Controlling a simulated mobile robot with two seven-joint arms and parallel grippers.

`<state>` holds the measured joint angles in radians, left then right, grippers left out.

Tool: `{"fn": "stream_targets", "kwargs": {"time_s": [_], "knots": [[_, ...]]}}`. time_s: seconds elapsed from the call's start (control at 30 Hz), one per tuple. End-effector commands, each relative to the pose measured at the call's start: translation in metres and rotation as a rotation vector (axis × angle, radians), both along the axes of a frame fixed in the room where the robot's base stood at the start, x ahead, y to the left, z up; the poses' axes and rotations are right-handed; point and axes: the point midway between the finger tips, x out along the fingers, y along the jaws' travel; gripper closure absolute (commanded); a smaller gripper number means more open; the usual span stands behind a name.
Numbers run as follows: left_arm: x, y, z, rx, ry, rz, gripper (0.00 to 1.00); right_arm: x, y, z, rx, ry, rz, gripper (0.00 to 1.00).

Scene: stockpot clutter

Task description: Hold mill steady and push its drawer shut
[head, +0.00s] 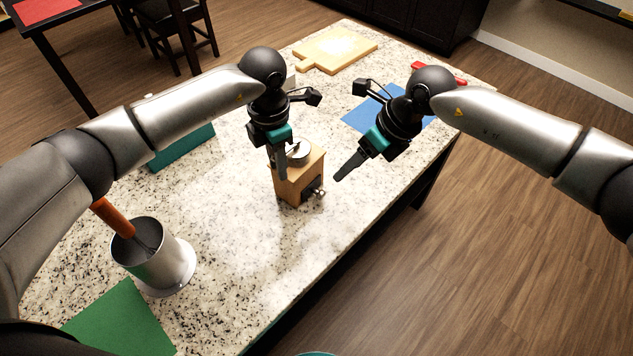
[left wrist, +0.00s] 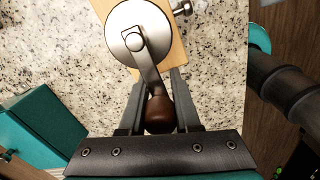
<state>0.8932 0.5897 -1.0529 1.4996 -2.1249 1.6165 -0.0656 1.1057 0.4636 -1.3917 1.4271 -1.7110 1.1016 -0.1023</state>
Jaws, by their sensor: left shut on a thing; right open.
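The mill (head: 299,178) is a light wooden box with a metal top, upright on the speckled counter. Its drawer (head: 313,189) has a small metal knob and faces the lower right; I cannot tell exactly how far it stands out. In the left wrist view the mill's body (left wrist: 172,48), round metal cap and crank show. My left gripper (head: 281,175) is at the mill's left side; in the left wrist view its fingers (left wrist: 160,112) are shut on the brown crank knob (left wrist: 159,113). My right gripper (head: 340,178) is open and empty, just right of the mill, apart from it.
A metal pot (head: 160,258) with an orange-handled tool stands at the lower left, by a green mat (head: 120,322). A teal box (head: 183,147) lies left of the mill. A blue mat (head: 362,117) and cutting board (head: 336,50) lie farther back. The counter's right edge is near the mill.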

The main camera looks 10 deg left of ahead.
Motion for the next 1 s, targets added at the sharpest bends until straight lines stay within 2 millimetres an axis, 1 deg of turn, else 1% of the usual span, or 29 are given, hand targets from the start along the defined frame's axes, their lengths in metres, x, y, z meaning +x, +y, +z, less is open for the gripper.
{"fn": "stream_targets", "kwargs": {"time_s": [0.03, 0.07, 0.37, 0.6, 0.73, 0.87, 1.0], "knots": [[0.000, 0.000, 0.000, -0.001, -0.001, 0.000, 1.00, 0.000, 0.000, 0.000, 0.000, 0.000, 0.000, 0.38], [0.000, 0.000, 0.000, -0.001, -0.001, 0.000, 0.68, 0.000, 0.000, 0.000, 0.000, 0.000, 0.000, 0.38], [0.000, 0.000, 0.000, -0.001, -0.001, 0.000, 0.34, 0.000, 0.000, 0.000, 0.000, 0.000, 0.000, 0.38], [0.000, 0.000, 0.000, 0.000, 0.000, 0.000, 0.34, 0.000, 0.000, 0.000, 0.000, 0.000, 0.000, 0.38], [0.001, 0.000, 0.008, -0.001, -0.003, 0.001, 0.34, 0.000, 0.000, 0.000, 0.000, 0.000, 0.000, 0.38], [0.001, 0.000, 0.030, -0.002, -0.006, -0.001, 0.34, 0.000, 0.000, 0.000, 0.000, 0.000, 0.000, 0.38], [0.002, 0.000, 0.062, -0.001, -0.008, 0.000, 0.34, 0.000, 0.000, 0.000, 0.000, 0.000, 0.000, 0.38]]}}
